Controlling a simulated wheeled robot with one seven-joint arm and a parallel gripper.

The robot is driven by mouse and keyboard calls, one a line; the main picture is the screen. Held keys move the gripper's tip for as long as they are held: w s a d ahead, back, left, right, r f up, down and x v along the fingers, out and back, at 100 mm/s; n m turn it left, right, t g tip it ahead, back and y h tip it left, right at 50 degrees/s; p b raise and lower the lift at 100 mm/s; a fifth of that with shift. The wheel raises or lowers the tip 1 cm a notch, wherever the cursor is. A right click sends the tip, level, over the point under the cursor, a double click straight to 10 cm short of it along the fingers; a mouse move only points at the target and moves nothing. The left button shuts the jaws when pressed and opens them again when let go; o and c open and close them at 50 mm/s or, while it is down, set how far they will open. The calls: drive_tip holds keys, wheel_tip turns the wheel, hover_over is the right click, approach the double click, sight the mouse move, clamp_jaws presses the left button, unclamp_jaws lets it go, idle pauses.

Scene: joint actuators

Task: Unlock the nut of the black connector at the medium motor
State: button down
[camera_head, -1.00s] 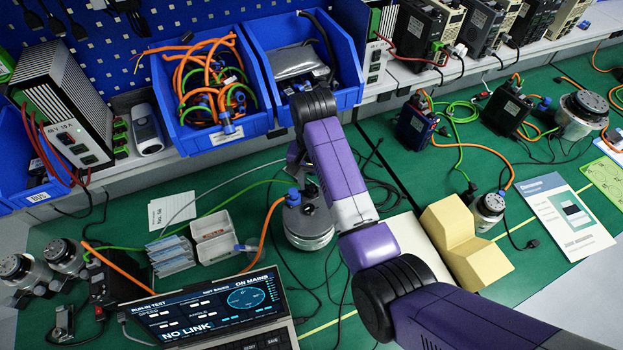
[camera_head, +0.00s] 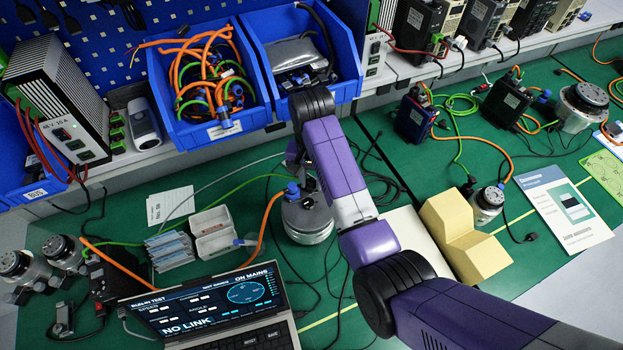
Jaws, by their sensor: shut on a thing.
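The medium motor (camera_head: 308,222), a silver cylinder with a dark top, stands on the green mat left of centre. A blue connector (camera_head: 292,192) with an orange cable sits on its top left side. My gripper (camera_head: 304,178) points down at the top of this motor, behind my black and purple arm links, and only a little of it shows. It is shut at the motor's connector spot. The black connector and its nut are hidden by my gripper and arm, so I cannot see the nut's position.
A laptop (camera_head: 215,312) reading "NO LINK" stands in front. A grey tray (camera_head: 212,232) is left of the motor, a yellow block (camera_head: 462,235) right. Blue bins (camera_head: 213,138) stand behind. Smaller motors (camera_head: 488,205) stand left and right. Loose cables cross the mat.

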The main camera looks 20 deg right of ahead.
drive_tip(key=n, duration=1.1)
drive_tip(key=shift+n, duration=0.3)
idle(0.3)
drive_tip(key=c, duration=1.4)
unclamp_jaws()
